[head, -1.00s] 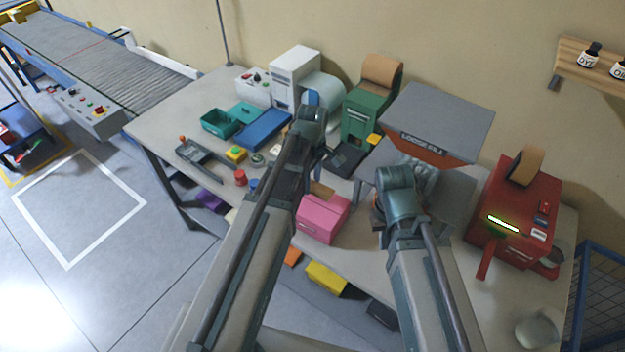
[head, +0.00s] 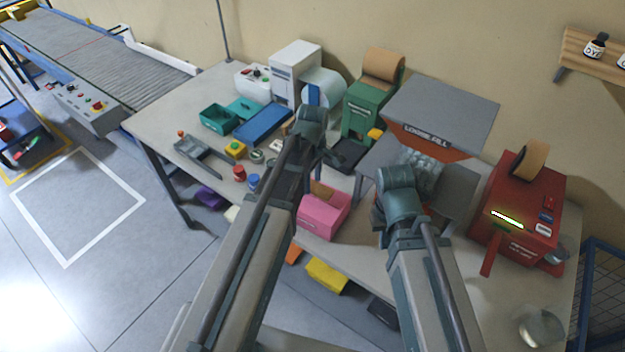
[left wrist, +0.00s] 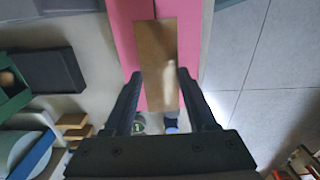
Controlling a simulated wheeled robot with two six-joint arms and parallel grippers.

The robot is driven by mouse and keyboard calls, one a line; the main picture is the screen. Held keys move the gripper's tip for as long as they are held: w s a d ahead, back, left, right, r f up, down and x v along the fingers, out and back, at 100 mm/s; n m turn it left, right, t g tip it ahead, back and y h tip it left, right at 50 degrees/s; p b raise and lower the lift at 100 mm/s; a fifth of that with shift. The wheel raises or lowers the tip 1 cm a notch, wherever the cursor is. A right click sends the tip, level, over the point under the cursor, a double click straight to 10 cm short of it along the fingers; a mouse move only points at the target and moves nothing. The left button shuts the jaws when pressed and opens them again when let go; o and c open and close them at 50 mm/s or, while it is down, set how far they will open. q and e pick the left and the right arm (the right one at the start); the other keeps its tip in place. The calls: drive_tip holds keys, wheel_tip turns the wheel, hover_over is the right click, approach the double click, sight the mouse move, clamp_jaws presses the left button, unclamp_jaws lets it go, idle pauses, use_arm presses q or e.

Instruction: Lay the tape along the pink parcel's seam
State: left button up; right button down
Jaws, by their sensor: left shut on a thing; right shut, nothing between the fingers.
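The pink parcel (head: 323,217) sits on the table near its front edge, partly behind my left arm. A brown strip of tape (left wrist: 157,60) is between the fingers of my left gripper (left wrist: 160,75), which is shut on it. In the left wrist view the strip lies lengthwise over the middle of the pink parcel (left wrist: 128,30), with pink showing on both sides. I cannot tell whether it touches the parcel. In the head view my left gripper (head: 322,157) is above and behind the parcel. My right gripper (head: 380,218) is shut and empty to the parcel's right, its fingers mostly hidden.
A green tape machine (head: 365,112) stands behind, and a grey loose-fill hopper (head: 440,105) is behind my right arm. A red machine (head: 515,215) stands at right. Teal trays (head: 219,120) and small jars are at left. Coloured boxes (head: 326,275) lie below the table.

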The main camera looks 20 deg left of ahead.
sight(313, 186)
use_arm(q)
drive_tip(key=shift+f+b, duration=2.1)
drive_tip(key=shift+f, duration=0.1)
idle(0.4)
drive_tip(key=o, duration=1.4)
drive_tip(key=shift+c, duration=0.2)
drive_tip(key=shift+r, duration=0.15)
wheel_tip(313, 186, up, 14)
drive_tip(key=p, duration=1.3)
drive_tip(key=shift+f+p, duration=0.2)
drive_tip(key=shift+p, duration=0.2)
drive_tip(key=shift+w, duration=0.1)
